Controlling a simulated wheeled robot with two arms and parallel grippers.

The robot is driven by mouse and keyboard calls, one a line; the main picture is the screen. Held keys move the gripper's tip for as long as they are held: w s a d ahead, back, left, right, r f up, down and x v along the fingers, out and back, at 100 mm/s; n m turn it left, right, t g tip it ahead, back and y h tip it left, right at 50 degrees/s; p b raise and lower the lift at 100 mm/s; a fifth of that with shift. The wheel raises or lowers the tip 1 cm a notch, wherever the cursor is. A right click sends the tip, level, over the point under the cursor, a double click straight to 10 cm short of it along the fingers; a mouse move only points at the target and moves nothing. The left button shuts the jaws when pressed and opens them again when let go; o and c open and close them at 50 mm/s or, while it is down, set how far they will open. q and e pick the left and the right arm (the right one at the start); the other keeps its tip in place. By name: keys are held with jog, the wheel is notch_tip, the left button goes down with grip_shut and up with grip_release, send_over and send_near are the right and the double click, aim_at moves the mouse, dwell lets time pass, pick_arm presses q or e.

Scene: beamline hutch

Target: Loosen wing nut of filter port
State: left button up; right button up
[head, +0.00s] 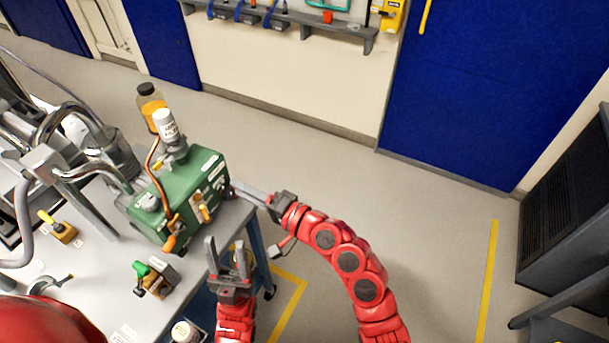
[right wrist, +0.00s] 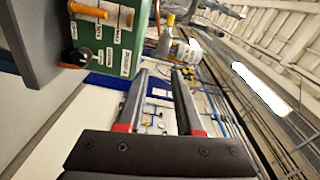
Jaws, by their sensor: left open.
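A green pump box (head: 190,190) with white labels stands on the grey table, and its labelled face fills the upper left of the right wrist view (right wrist: 112,40). A white capped cylinder (head: 165,124) sits upright on a grey port (head: 178,151) on top. I cannot make out a wing nut clearly. My right gripper (head: 236,187) is beside the box's right end; in its wrist view its fingers (right wrist: 159,74) are apart with nothing between them. My left gripper (head: 224,242) is open and empty, pointing up in the picture, just off the table edge below the box.
An amber bottle (head: 150,104) stands behind the box. A green-handled valve (head: 153,276) and a yellow-handled block (head: 60,230) sit on the table (head: 95,285). Metal hoses (head: 80,115) crowd the left. The floor (head: 430,215) to the right is clear.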

jog(key=w+d+f+t+h, duration=0.1)
jog(key=w+d+t+h, duration=0.2)
jog(key=d, duration=0.3)
jog(key=w+d+f+m+t+h, duration=0.1)
jog(key=w+d+f+t+h, duration=0.1)
jog(key=w+d+t, duration=0.3)
jog(key=shift+w+d+f+m+h+b, duration=0.3)
jog(key=shift+w+d+h, duration=0.2)
jog(key=shift+w+d, duration=0.3)
